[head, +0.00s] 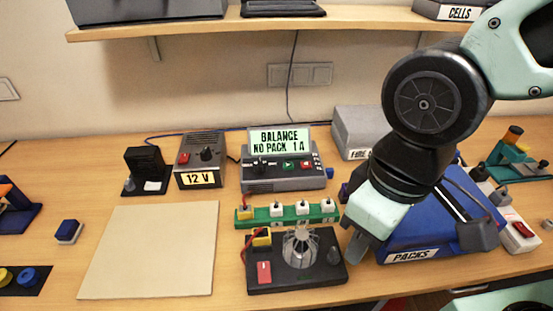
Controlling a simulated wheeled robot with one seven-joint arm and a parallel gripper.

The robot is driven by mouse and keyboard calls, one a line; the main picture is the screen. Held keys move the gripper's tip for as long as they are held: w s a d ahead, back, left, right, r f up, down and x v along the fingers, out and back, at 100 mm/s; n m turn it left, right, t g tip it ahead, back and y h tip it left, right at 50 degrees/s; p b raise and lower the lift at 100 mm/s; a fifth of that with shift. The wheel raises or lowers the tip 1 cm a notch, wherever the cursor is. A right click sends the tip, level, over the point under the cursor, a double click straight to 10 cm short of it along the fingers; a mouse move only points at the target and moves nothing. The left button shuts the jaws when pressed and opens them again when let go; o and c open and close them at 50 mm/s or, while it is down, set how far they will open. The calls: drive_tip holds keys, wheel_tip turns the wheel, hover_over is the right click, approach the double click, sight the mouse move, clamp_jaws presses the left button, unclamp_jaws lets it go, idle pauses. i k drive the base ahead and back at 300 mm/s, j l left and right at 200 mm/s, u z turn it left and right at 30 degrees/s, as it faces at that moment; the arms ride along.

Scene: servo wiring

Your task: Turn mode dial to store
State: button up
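The charger (283,181) stands at the middle back of the table. Its screen (279,139) reads "BALANCE NO PACK 1 A". A dark control at the left of its front panel (259,167) may be the mode dial; its pointer is too small to read. My gripper (356,246) points down in front and to the right of the charger, between the black board and the blue bag. It is apart from the charger. The angle does not show whether its fingers are open or shut.
A green strip with white plugs (289,213) lies in front of the charger. A black board with a wire cage (317,268) is nearer. A 12 V supply (201,160) stands left, and a blue PACKS bag (430,225) right. The beige mat (150,250) is clear.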

sight(260, 168)
drive_tip(key=i+j+u, duration=0.1)
drive_tip(key=j+u, duration=0.2)
drive_tip(key=i+j+u, duration=0.25)
drive_tip(key=j+u, duration=0.3)
